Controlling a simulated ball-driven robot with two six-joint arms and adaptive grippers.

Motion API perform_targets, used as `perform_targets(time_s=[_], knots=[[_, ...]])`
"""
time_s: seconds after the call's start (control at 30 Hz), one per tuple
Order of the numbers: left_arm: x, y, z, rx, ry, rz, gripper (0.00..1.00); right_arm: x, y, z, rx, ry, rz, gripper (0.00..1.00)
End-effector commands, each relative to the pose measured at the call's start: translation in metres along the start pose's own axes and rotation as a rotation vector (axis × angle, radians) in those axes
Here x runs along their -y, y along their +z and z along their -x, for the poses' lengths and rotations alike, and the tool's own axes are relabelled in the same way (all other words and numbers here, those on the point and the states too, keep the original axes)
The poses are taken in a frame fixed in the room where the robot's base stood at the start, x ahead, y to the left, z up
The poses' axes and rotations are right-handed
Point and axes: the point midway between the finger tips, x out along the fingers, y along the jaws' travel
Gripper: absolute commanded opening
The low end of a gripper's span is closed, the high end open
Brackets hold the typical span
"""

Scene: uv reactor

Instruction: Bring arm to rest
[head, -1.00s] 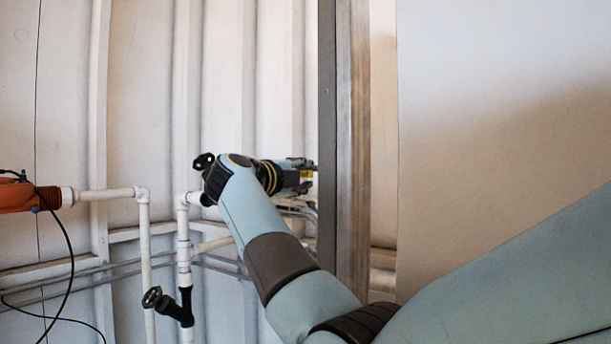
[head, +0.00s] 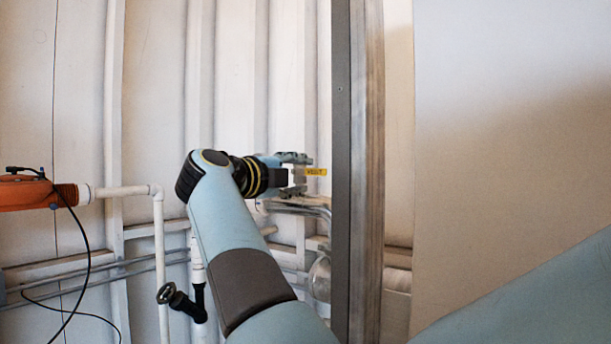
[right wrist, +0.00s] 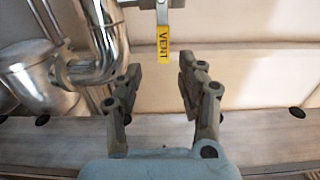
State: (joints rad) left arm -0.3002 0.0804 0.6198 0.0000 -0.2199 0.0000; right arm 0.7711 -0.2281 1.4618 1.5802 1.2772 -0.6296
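My right arm (head: 225,215) reaches in from the lower right of the head view, with its wrist bent toward the right. My right gripper (head: 306,174) is beside the grey post. In the right wrist view the right gripper (right wrist: 155,85) is open, its two fingers apart with nothing between them. I cannot tell the exact gap from fingers to tag. My left gripper is not in view.
A grey post (head: 341,200) stands right of the gripper, with a large pale panel (head: 510,120) beyond. White pipes (head: 160,250), a black valve (head: 182,302) and an orange device (head: 35,193) with a cable are at left. Shiny metal pipes (right wrist: 95,50) lie close to the gripper.

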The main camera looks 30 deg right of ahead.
Motion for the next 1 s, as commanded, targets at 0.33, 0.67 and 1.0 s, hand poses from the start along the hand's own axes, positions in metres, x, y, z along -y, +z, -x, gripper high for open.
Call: perform_targets(time_s=[0.33,0.67,1.0], knots=[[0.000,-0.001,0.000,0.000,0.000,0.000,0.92,0.000,0.000,0.001,0.000,0.000,0.000,0.39],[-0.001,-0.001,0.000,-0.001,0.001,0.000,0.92,-0.049,0.007,-0.004,0.042,-0.134,0.169,0.39],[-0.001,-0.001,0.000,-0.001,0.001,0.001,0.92,-0.311,0.019,0.046,0.555,-0.449,0.866,0.39]])
